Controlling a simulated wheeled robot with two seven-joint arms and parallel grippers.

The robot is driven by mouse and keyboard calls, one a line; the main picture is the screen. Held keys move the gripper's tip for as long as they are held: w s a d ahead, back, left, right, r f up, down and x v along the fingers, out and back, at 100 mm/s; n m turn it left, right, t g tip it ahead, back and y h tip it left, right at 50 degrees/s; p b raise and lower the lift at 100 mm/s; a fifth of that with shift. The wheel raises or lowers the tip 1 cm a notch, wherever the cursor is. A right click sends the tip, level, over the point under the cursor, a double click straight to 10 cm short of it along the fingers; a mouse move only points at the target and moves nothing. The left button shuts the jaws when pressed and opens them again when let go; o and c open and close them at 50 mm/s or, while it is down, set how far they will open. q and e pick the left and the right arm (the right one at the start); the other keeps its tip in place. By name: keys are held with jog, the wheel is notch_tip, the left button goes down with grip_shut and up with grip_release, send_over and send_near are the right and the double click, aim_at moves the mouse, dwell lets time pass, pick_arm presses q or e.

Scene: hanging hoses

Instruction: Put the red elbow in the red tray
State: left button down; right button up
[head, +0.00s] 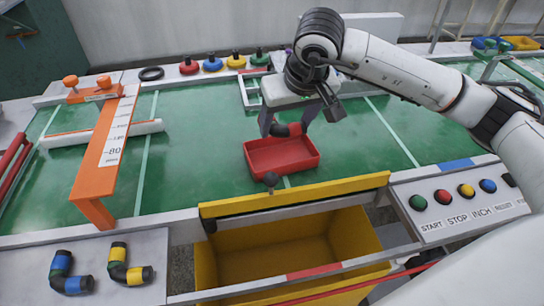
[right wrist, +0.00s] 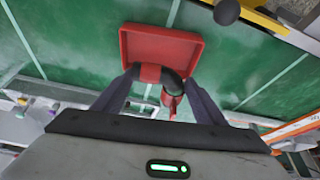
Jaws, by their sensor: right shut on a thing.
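The red elbow (head: 281,130), black with red bands, is between the fingers of my right gripper (head: 287,122). In the right wrist view the elbow (right wrist: 150,73) is gripped between both fingertips (right wrist: 163,80), its other end pointing back towards the palm. The red tray (head: 281,168) lies on the green surface just in front of and below the gripper. The tray (right wrist: 160,45) looks empty in both views. In the head view the elbow overlaps the tray's far rim; its exact height above it is hard to tell. My left gripper is not in view.
A blue elbow (head: 63,277) and a yellow elbow (head: 125,268) lie on the grey plate at front left. An orange gauge arm (head: 113,140) stands at left. A yellow bin (head: 275,260) is in front. A round dark knob (head: 270,179) stands close to the tray's front.

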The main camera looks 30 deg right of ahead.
send_over(282, 161)
jog(key=s, duration=0.2)
jog(key=f, duration=0.6)
jog(key=shift+w+a+f, duration=0.1)
jog(key=shift+w+f, duration=0.15)
jog(key=shift+f, duration=2.05)
jog(key=shift+f+b, duration=0.15)
jog(key=shift+b, duration=0.2)
jog(key=o, duration=1.2)
jog(key=shift+c, duration=0.2)
